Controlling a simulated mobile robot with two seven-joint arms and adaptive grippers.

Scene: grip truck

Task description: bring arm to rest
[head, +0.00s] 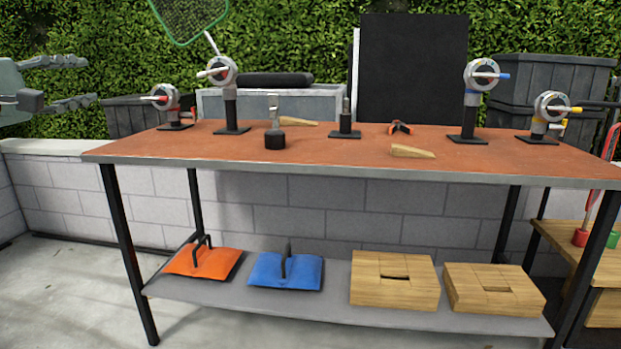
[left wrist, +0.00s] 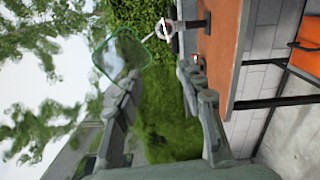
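My left gripper (head: 90,81) is at the far left of the head view, raised in front of the hedge and left of the workbench. Its two grey fingers are spread apart with nothing between them. In the left wrist view, the fingers of my left gripper (left wrist: 160,75) are also apart and empty, with hedge behind them. The workbench (head: 330,165) has an orange-brown top, and my left gripper is clear of it. My right gripper is in neither view.
On the bench stand several posts with round dials (head: 220,72), a hammer (head: 275,140) and wooden wedges (head: 412,151). The lower shelf (head: 335,300) holds an orange bag (head: 190,262), a blue bag (head: 270,271) and wooden blocks (head: 395,295). A green net (head: 190,15) rises behind.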

